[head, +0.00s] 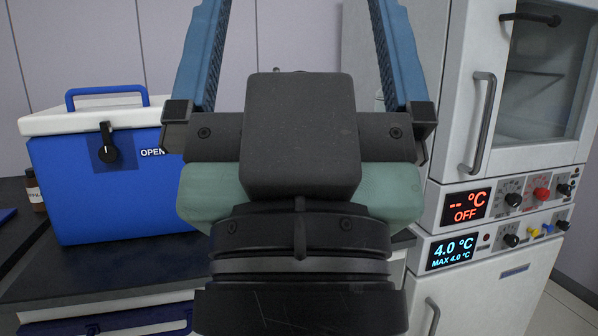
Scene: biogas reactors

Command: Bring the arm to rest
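My gripper (299,40) fills the middle of the head view, raised close to the camera. Its two blue fingers stand upright and wide apart, with their tips cut off by the top edge of the picture. No object shows between the visible parts of the fingers. The dark wrist and the green gripper body hide what lies directly behind them.
A blue cool box (95,190) with a white lid stands on a dark bench (120,273) at left. A small brown bottle (34,190) is beside it. At right stands a white cabinet (450,120) with handles and temperature displays (466,206). Floor (565,310) shows at lower right.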

